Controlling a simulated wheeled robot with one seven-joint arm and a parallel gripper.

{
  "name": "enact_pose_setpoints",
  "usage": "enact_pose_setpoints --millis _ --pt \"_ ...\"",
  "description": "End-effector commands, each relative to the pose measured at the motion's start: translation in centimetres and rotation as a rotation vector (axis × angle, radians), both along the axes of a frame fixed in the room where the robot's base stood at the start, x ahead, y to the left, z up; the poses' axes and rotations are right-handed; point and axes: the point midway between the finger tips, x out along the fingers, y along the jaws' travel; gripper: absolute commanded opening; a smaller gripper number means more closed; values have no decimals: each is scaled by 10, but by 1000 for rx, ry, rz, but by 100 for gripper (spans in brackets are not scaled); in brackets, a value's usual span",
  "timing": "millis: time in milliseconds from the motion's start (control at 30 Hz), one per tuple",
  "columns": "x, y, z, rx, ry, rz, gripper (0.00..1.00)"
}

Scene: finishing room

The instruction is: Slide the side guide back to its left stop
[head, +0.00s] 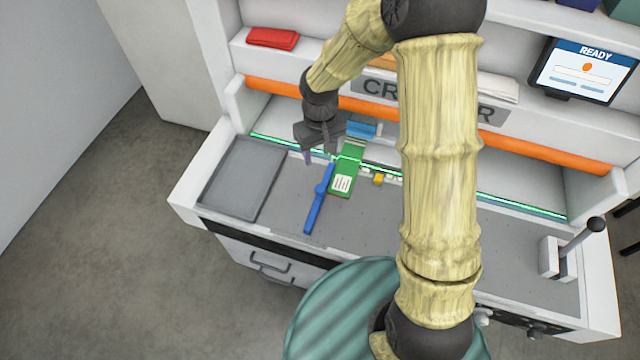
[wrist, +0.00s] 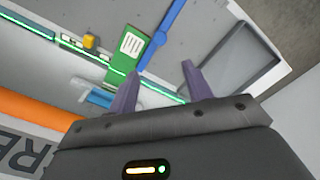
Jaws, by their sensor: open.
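The side guide is a long blue bar (head: 316,205) lying on the grey bed, along the left side of a green pack (head: 346,172) with a white label. In the wrist view the blue bar (wrist: 165,32) runs from the top edge towards the gap between my fingers, and the green pack (wrist: 126,55) is beside it. My gripper (head: 318,155) is open and empty, above the back end of the bar. Its purple fingers (wrist: 160,76) show in the wrist view with nothing between them. I cannot tell its exact height, and no left stop can be made out.
A flat grey tray (head: 243,180) lies left of the bar, with bare bed between. A yellow block (head: 378,179) and a light blue piece (head: 361,129) are near the green pack. A lever (head: 580,243) stands far right. An orange beam (head: 530,150) crosses the back.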

Motion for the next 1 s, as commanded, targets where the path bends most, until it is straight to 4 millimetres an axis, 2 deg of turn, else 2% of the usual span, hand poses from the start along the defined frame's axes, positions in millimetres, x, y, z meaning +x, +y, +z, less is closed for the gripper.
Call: enact_pose_setpoints --millis 400,1000 --pt "-1 0 -63 -1 5 0 50" --pt "-1 0 -142 -1 3 0 50"
